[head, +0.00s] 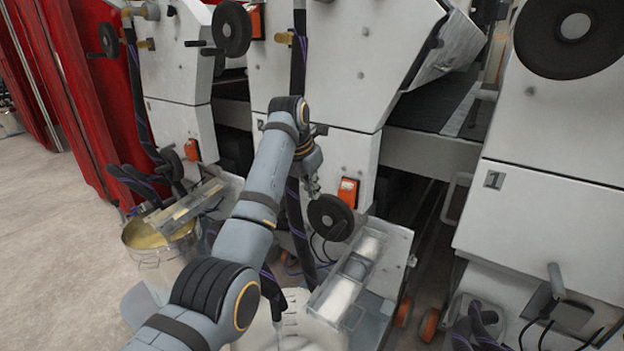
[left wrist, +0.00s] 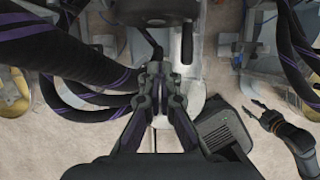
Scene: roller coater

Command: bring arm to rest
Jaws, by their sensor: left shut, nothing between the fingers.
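My left arm reaches up from the bottom of the head view and bends down at the wrist. My left gripper (head: 314,190) hangs in front of the middle machine, just above a black handwheel (head: 331,218). In the left wrist view the fingers of this gripper (left wrist: 163,70) are together and hold nothing. They point toward a black crank-like handle and the pale machine part beyond; whether they touch it I cannot tell. My right gripper (left wrist: 258,112) shows small at the right of the left wrist view, apart from everything; its opening is too small to judge.
Grey coater machines (head: 330,80) fill the back and right. A metal pot with yellow liquid (head: 155,238) stands at the left, and a tray with white liquid (head: 340,295) sits below the gripper. Thick black hoses (left wrist: 60,50) run close by. Open floor (head: 60,260) lies at the left.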

